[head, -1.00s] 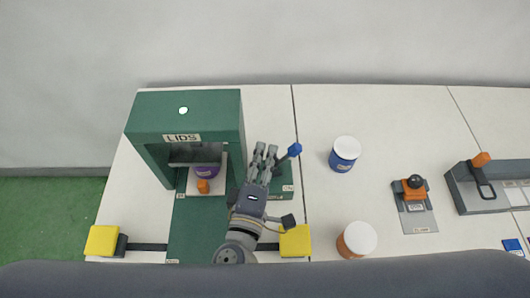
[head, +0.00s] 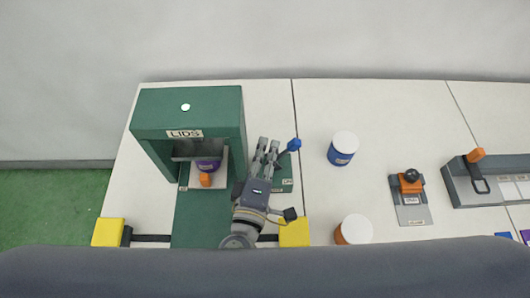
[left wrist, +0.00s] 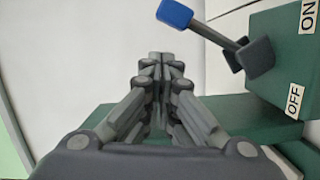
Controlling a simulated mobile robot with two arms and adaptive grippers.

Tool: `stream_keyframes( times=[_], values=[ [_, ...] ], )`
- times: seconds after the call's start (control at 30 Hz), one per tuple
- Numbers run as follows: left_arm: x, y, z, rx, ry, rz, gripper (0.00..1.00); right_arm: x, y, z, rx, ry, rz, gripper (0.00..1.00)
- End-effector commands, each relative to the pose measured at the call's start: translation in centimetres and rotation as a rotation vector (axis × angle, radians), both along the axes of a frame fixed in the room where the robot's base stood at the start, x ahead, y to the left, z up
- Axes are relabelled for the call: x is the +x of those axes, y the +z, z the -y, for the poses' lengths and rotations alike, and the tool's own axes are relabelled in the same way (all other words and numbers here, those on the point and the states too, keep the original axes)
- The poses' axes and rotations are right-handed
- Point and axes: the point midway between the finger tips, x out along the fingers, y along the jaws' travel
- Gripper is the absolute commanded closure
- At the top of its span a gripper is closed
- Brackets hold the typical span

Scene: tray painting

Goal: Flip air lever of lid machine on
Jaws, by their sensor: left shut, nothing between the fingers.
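The green lid machine (head: 188,108) labelled LIDS stands at the left of the table. Its air lever has a blue tip (head: 294,145) and a grey stem, and stands to the right of the machine. In the left wrist view the lever's blue tip (left wrist: 175,13) is at the top, and its stem slants down right to a green box (left wrist: 278,78) with ON and OFF labels. My left gripper (head: 268,145) is shut and empty just left of the lever, apart from it. Its fingertips (left wrist: 161,60) show below the blue tip in the wrist view. My right gripper is out of view.
A purple cup (head: 208,166) sits inside the machine, with an orange piece (head: 206,181) in front. Yellow blocks (head: 108,232) flank the base. A blue pot (head: 341,156) and an orange pot (head: 340,236) with white lids stand right. Other lever devices (head: 411,199) are farther right.

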Motion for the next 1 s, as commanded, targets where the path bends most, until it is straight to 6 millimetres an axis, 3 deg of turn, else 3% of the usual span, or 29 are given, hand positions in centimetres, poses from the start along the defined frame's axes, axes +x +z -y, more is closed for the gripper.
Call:
stream_keyframes(
  times=[0.17,0.6,0.8,1.0],
  values=[
    [-1.7,-0.1,-0.4,0.003,-0.001,-0.004,1.0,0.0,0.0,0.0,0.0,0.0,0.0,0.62],
    [-10.1,0.2,-2.5,0.004,-0.003,-0.004,1.0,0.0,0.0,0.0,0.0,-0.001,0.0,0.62],
    [-11.5,0.4,-2.8,0.0,-0.001,-0.001,1.0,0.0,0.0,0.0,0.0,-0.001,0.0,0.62],
    [-11.6,0.4,-2.9,0.0,0.0,0.0,1.0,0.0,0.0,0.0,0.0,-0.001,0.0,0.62]
  ],
)
